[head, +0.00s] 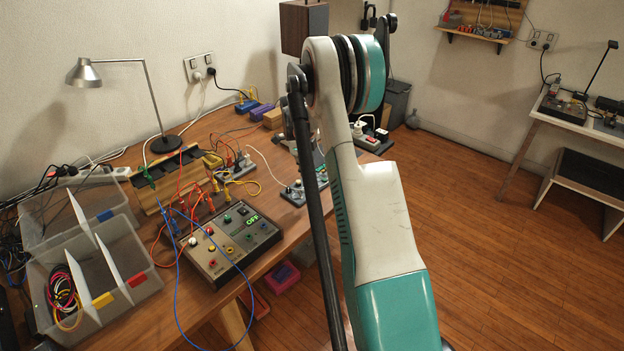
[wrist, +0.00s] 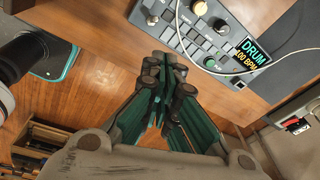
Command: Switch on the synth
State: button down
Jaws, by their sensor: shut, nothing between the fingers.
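A grey sloped box (head: 228,240) with coloured knobs, jacks and cables sits near the table's front edge in the head view. Its small screen (head: 253,219) reads "OFF"; I take this box as the synth. In the wrist view, my gripper (wrist: 166,66) is shut and empty. Its fingertips point at the edge of the wooden table, just short of a different grey device (wrist: 200,35), whose screen reads "DRUM 100 BPM". A part of a grey device (head: 292,194) shows beside my arm in the head view. My arm hides my gripper there.
Patch cables (head: 178,290) loop over the synth and hang off the table front. A clear organiser box (head: 88,268) stands left of it, and a desk lamp (head: 150,100) behind. A wooden rack (head: 160,178) stands behind the synth. Open floor (head: 480,240) lies to the right.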

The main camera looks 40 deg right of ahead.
jog(key=shift+w+a+r+p, duration=0.25)
jog(key=shift+w+r, duration=0.35)
jog(key=shift+r, duration=0.2)
jog(key=shift+w+a+r+p, duration=0.1)
jog(key=shift+w+r+p, duration=0.1)
jog(key=shift+w+r, duration=0.5)
jog(key=shift+s+r, duration=0.1)
jog(key=shift+s, duration=0.05)
